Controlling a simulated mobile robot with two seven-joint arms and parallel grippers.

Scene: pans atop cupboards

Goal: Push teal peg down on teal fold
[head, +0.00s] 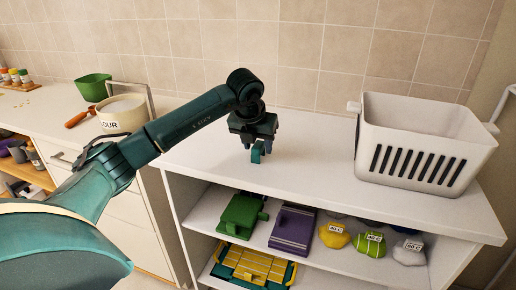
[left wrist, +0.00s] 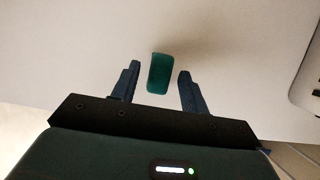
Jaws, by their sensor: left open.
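A small teal block-like piece (head: 256,154) stands on the white counter top in the head view; I take it for the teal peg. In the left wrist view the teal piece (left wrist: 159,73) lies between the two fingertips, with a visible gap on each side. My left gripper (head: 257,146) points down over it, open and not closed on it; its dark fingers also show in the left wrist view (left wrist: 159,80). The underside of the piece is hidden, and I cannot make out a separate teal fold. My right gripper is not in view.
A white slotted basket (head: 420,145) stands on the counter at right. A flour pot (head: 122,113) and green bowl (head: 93,87) are on the left counter. The shelf below holds a green item (head: 240,214), a purple item (head: 292,230) and several labelled bags. Counter around the piece is clear.

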